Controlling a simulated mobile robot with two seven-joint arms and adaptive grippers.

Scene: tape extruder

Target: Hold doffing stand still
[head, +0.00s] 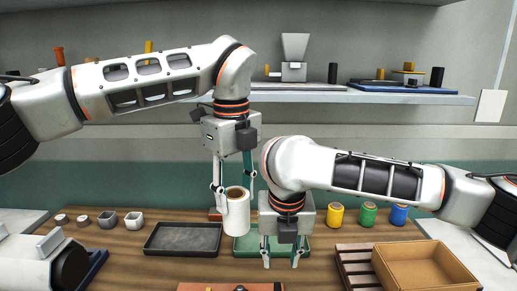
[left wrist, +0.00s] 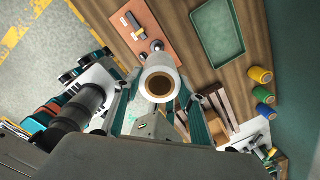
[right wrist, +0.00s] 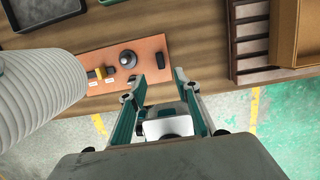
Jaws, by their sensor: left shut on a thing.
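My left gripper (head: 234,189) is shut on a white roll (head: 237,216) with a brown core and holds it upright above the table. The roll's open end shows in the left wrist view (left wrist: 160,82), between the two fingers. My right gripper (head: 281,263) is open and empty, pointing down to the right of the roll. An orange-brown board (right wrist: 130,62) with a dark round knob and small black and yellow parts lies below and ahead of it in the right wrist view. It may be the doffing stand; I cannot tell. Only its edge (head: 215,287) shows in the head view.
A black tray (head: 183,239) and a green tray (head: 243,246) lie on the wooden table. Yellow, green and blue spools (head: 368,215) stand behind. Small grey cups (head: 108,220) stand at left.

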